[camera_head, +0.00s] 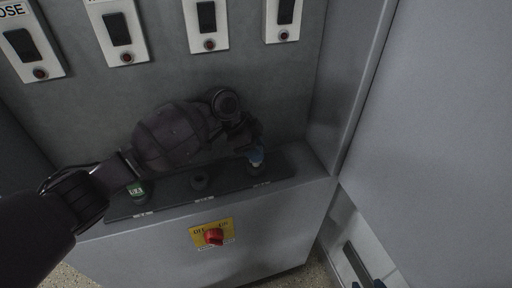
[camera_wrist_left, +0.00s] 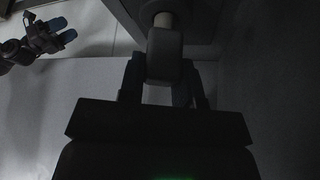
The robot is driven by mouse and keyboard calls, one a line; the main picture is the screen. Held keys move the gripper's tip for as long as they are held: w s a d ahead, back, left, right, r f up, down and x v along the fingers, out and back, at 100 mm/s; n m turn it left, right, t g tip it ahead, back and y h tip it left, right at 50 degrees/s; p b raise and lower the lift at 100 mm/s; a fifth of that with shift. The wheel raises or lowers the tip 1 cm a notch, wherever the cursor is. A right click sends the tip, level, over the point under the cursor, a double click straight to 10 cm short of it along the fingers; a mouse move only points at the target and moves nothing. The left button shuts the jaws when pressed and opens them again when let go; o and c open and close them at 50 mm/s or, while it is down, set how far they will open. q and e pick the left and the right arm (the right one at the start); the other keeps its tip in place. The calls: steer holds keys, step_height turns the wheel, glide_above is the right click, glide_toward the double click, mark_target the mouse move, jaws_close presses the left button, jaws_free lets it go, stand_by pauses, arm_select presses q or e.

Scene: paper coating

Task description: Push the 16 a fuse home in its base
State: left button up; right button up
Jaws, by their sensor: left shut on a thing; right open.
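My left gripper (camera_head: 252,148) reaches over the right end of a dark base strip (camera_head: 165,202) on the cabinet ledge. It is shut on the fuse, whose dark cap (camera_wrist_left: 164,62) and pale narrow end (camera_wrist_left: 163,19) show in the left wrist view. The middle base (camera_head: 200,182) looks empty. A green-labelled fuse (camera_head: 137,190) stands at the left base. My right gripper (camera_wrist_left: 52,36) is open and empty, away from the strip.
Several white switch plates (camera_head: 122,32) line the back panel above. A red rotary switch (camera_head: 213,236) on a yellow plate is on the front below the strip. The cabinet's side wall (camera_head: 345,75) stands close to the right.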

arm_select(q)
steer(key=shift+f+b, duration=0.3)
steer(key=shift+f, duration=0.5)
steer(key=o, duration=1)
steer(key=shift+r, duration=0.1)
